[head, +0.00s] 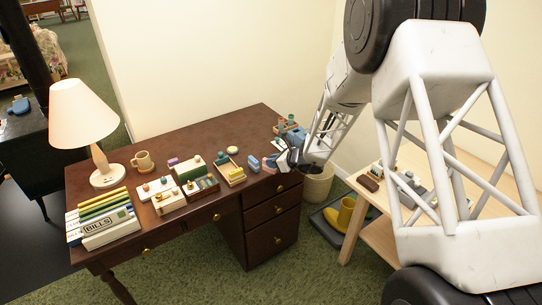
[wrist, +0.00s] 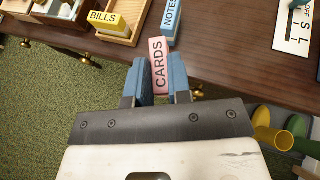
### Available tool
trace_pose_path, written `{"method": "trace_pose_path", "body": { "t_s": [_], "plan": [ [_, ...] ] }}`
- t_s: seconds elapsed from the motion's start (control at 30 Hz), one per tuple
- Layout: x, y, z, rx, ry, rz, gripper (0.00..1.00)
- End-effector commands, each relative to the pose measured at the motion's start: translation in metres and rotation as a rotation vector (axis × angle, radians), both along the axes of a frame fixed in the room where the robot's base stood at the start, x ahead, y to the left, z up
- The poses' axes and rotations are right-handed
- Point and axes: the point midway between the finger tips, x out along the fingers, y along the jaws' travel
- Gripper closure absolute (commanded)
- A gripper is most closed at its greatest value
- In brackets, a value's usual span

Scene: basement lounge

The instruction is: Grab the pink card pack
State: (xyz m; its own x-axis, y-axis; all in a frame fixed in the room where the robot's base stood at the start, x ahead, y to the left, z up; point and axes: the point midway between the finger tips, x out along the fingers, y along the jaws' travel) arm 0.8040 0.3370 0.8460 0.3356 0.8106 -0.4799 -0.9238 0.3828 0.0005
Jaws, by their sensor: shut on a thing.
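The pink card pack (wrist: 158,62), lettered CARDS, stands between the two blue fingers of my gripper (wrist: 160,84) in the wrist view. The fingers are shut on its near part, and its far part sticks out beyond them. In the head view the pink pack (head: 268,164) shows small at the right end of the dark wooden desk (head: 240,136), with my gripper (head: 286,158) against its right side. I cannot tell whether the pack still touches the desk top.
A blue NOTES pack (wrist: 171,20) is close beyond the pink one. A yellow BILLS pack (wrist: 108,20) sits in a wooden tray to its left. A white switch plate (wrist: 293,30) lies to the right. A waste bin (head: 317,184) and yellow boots (head: 345,214) stand past the desk's right end.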

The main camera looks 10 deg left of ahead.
Motion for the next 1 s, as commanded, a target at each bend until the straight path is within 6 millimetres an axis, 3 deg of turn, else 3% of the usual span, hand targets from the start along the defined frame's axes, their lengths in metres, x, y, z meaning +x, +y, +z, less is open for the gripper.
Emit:
{"method": "trace_pose_path", "body": {
  "t_s": [0.2,0.4,1.0],
  "plan": [
    [-0.024,-0.01,0.003,0.0,0.0,0.0,1.0],
    [-0.036,-0.015,0.004,0.001,0.0,0.0,1.0],
    [-0.041,-0.017,0.004,0.001,-0.001,0.0,1.0]
  ]
}}
